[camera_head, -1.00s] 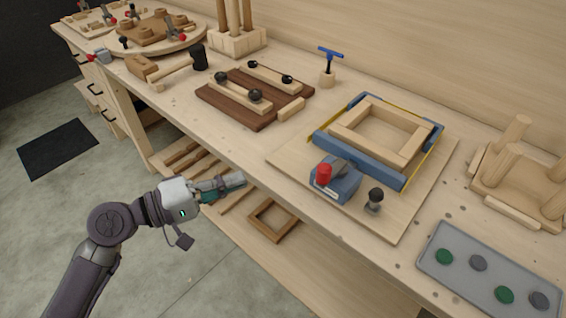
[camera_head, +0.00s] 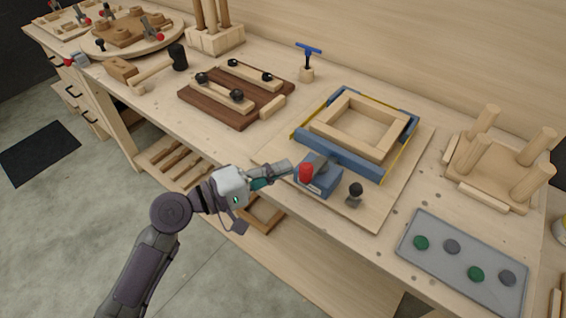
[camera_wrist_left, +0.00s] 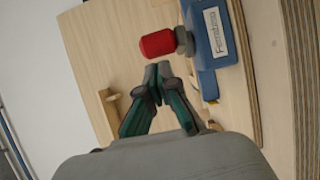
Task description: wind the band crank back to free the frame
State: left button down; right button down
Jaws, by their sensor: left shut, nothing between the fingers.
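The band clamp has a blue tensioner body (camera_head: 319,178) near the bench's front edge, with a red crank knob (camera_head: 306,173) on its near left side. Blue corner pieces and a yellow band surround a square wooden frame (camera_head: 345,140) on a thin board. My left gripper (camera_head: 287,167) is shut and empty, its tips close to the red knob's left in the head view. In the left wrist view the shut fingertips (camera_wrist_left: 157,72) lie just below the red knob (camera_wrist_left: 158,43); I cannot tell if they touch. The blue body (camera_wrist_left: 214,38) shows there too. My right gripper is not in view.
A dark ball-topped knob (camera_head: 355,190) stands on the board right of the tensioner. A grey tray (camera_head: 440,262) with green and grey discs and a wooden stool form (camera_head: 495,172) are at right. A clamped dark-wood panel (camera_head: 215,105) is at left.

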pick_arm(q)
jog(key=shift+s+d, duration=0.1)
jog(key=shift+d, duration=0.3)
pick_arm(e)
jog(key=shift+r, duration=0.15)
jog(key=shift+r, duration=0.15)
